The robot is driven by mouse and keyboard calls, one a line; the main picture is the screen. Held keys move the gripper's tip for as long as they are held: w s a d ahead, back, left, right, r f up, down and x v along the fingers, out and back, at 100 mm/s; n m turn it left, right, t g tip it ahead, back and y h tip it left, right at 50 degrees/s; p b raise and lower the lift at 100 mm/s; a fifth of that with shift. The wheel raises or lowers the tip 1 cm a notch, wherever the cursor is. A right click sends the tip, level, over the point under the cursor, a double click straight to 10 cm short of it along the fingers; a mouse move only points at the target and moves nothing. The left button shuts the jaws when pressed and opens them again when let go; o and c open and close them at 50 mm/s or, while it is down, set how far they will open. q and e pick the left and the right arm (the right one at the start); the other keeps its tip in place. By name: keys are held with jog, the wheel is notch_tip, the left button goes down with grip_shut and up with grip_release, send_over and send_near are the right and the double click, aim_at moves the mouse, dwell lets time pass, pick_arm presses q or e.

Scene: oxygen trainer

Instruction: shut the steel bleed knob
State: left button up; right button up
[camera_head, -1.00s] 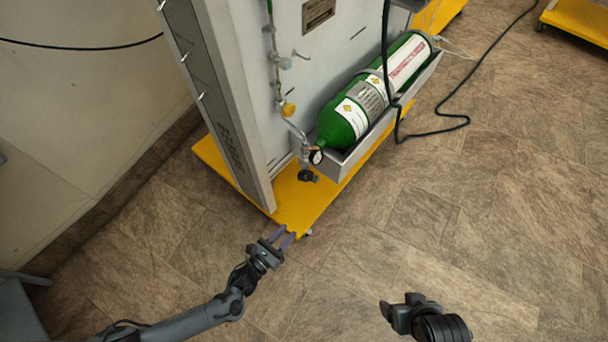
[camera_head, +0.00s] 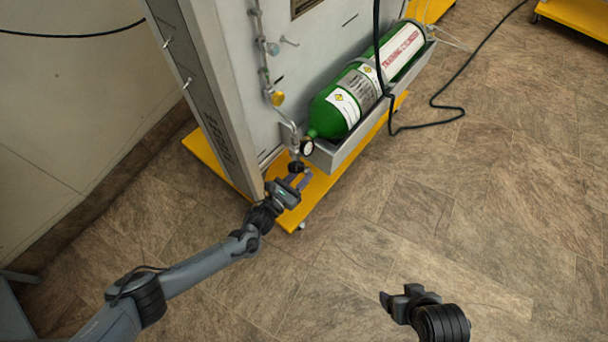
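The panel's pipe line carries several fittings: a dark knob (camera_head: 297,167) at its low end, a yellow knob (camera_head: 277,98), and a grey-blue fitting (camera_head: 272,48) with a small steel handle (camera_head: 290,41) beside it. I cannot tell for sure which one is the steel bleed knob. My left gripper (camera_head: 298,181) is open, its two fingers apart and pointing up at the dark knob, with the tips close below it. Whether they touch it I cannot tell. My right gripper (camera_head: 386,300) is at the lower right, far from the panel; its finger gap does not show clearly.
A green cylinder (camera_head: 330,116) lies in a grey trough (camera_head: 345,150), with a round gauge (camera_head: 307,147) at its near end. The panel stands on a yellow wheeled base (camera_head: 318,190). A black hose (camera_head: 430,127) hangs down to the floor.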

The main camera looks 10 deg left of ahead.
pick_arm(q)
jog(key=shift+w+d, duration=0.15)
jog(key=shift+w, duration=0.4)
jog(key=shift+d, duration=0.1)
grip_shut()
jog(key=g+p, duration=0.1)
jog(key=p, duration=0.2)
jog(key=g+y+p, duration=0.1)
jog(key=p, duration=0.2)
jog(key=shift+r+y, duration=0.25)
jog(key=shift+y, duration=0.05)
